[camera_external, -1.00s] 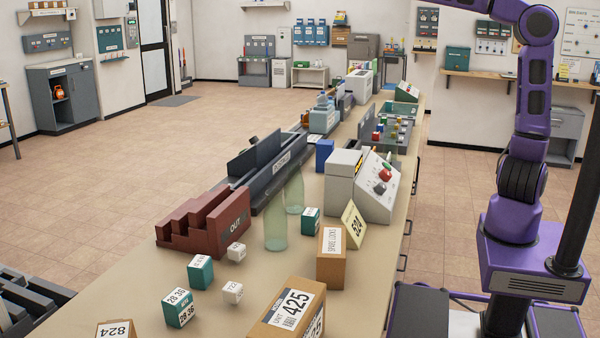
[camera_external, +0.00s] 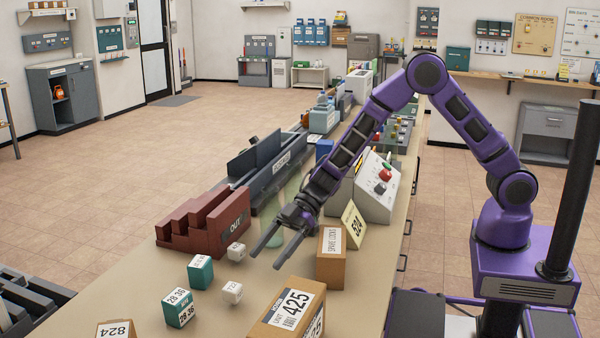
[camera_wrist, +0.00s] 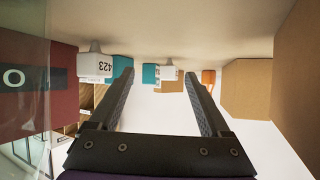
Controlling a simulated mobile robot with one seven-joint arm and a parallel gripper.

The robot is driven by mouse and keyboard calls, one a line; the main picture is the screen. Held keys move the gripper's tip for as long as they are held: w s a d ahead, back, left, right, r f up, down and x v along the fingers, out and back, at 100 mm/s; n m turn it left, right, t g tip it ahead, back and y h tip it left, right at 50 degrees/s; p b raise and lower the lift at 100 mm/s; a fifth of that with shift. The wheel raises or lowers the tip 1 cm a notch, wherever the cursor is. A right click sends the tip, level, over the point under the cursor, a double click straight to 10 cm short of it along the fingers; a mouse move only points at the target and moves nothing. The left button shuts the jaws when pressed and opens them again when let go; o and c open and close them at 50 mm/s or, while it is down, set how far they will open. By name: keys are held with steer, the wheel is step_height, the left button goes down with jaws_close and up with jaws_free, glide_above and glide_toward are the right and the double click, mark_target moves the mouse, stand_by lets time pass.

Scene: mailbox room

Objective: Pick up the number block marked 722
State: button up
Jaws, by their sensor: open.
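Two small white blocks lie on the counter left of my gripper. One white block (camera_external: 236,251) is near the maroon rack; the wrist view shows a white block marked 423 (camera_wrist: 95,66) beside that rack. The other white block (camera_external: 232,292) is nearer the camera; its mark is too small to read surely, but it may be the 722 block. It seems to show in the wrist view (camera_wrist: 166,73) between and beyond my fingertips. My gripper (camera_external: 266,260) is open and empty, slanting down above the counter, apart from both blocks. It also shows in the wrist view (camera_wrist: 158,76).
Teal blocks (camera_external: 201,273) (camera_external: 180,308) stand left of the white blocks. A maroon OUT rack (camera_external: 208,226) is behind. Cardboard boxes (camera_external: 331,262) (camera_external: 287,308) stand right and in front. Translucent green bottles are partly hidden behind my gripper.

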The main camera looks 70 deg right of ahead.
steer(key=r, duration=0.1)
steer(key=a+r, duration=0.1)
steer(key=s+a+r, duration=0.1)
steer(key=r, duration=0.1)
steer(key=shift+a, duration=0.15)
steer(key=b, duration=0.2)
glide_toward(226, 294)
steer(key=shift+n, duration=0.3)
steer(key=x, duration=0.5)
steer(key=shift+f, duration=0.25)
steer(key=shift+b+x, duration=0.5)
steer(key=shift+x, duration=2.45)
steer(key=shift+w+a+r, duration=0.1)
steer(key=shift+r, duration=0.05)
jaws_close()
